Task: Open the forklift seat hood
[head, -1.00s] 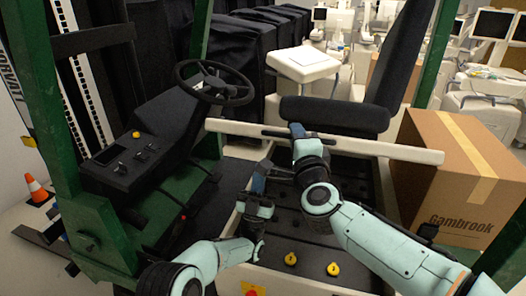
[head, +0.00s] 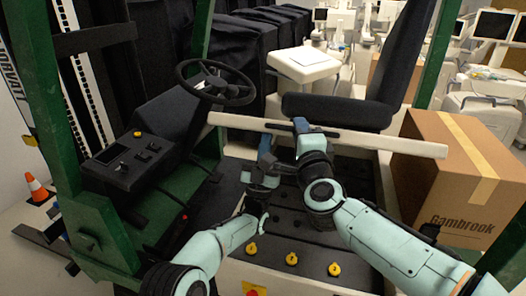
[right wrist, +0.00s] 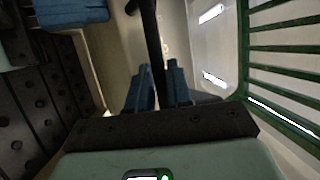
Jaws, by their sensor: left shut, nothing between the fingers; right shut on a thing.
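The pale seat hood (head: 405,146) of the forklift carries the black seat (head: 337,110). Its front edge is raised, with a gap above the dark compartment (head: 283,222) below. A black handle (head: 345,133) runs along that edge. My right gripper (head: 301,126) is shut on the handle; in the right wrist view its blue fingers (right wrist: 158,85) stand either side of a dark bar (right wrist: 150,35). My left gripper (head: 265,148) is shut and empty, just below the hood edge and left of my right gripper. I cannot tell whether it touches the hood.
Several yellow caps (head: 292,258) sit at the front of the compartment. The steering wheel (head: 215,83) and console (head: 125,160) stand at left. Green posts (head: 60,110) frame the cab. A cardboard box (head: 440,200) is at right, near the hood's right end.

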